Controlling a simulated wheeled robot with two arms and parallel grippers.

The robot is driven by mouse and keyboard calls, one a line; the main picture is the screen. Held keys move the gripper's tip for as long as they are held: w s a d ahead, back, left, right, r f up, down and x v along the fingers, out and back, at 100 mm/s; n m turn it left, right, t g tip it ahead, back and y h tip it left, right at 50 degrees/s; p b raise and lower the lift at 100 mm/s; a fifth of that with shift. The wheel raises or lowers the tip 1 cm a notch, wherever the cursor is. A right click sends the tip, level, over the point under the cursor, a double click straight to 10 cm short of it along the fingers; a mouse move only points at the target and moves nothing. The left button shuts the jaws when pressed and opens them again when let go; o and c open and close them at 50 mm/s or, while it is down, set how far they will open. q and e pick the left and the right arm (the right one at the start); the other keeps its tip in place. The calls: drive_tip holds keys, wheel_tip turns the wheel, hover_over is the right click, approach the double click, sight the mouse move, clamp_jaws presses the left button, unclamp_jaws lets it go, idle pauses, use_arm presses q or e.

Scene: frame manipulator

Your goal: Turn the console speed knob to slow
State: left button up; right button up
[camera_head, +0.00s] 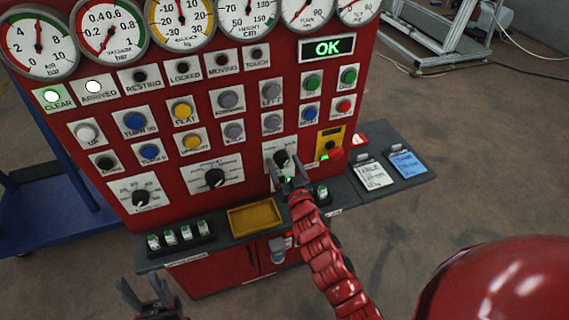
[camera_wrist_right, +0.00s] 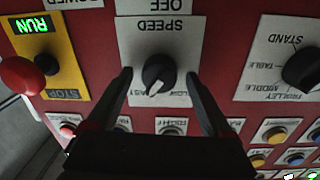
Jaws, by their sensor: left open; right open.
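The speed knob (camera_head: 281,157) is a black dial on a white plate on the red console. In the right wrist view, the speed knob (camera_wrist_right: 159,73) appears upside down; its white pointer aims down and slightly left, between two partly hidden labels. My right gripper (camera_head: 288,172) is open at the lower edge of the knob's plate. In the wrist view its fingers (camera_wrist_right: 158,76) stand either side of the knob, with gaps visible; contact cannot be told. My left gripper (camera_head: 146,292) is open and empty, low in front of the console, away from the knob.
A red stop button (camera_head: 335,153) on a yellow plate is close right of the knob. Another selector (camera_head: 214,178) is to its left. A yellow tray (camera_head: 255,217) and several small green-topped items stand on the ledge below. Cards (camera_head: 408,164) lie at the right.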

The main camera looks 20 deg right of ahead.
clamp_jaws()
drive_tip(key=shift+f+n+b, duration=0.3)
drive_tip(key=shift+n+b, duration=0.9)
drive_tip(key=shift+b, duration=0.2)
drive_tip(key=n+b, duration=0.2)
drive_tip(key=n, duration=0.1)
drive_tip(key=shift+n+b, duration=0.35)
drive_tip(key=shift+n, duration=0.05)
drive_tip(key=n+b, duration=0.1)
drive_tip(key=n, duration=0.2)
drive_tip(key=shift+n+b, duration=0.3)
drive_tip(key=shift+b, duration=0.1)
drive_tip(key=shift+r+n+b, duration=0.15)
drive_tip(key=shift+n+b, duration=0.55)
drive_tip(key=shift+n, duration=1.4)
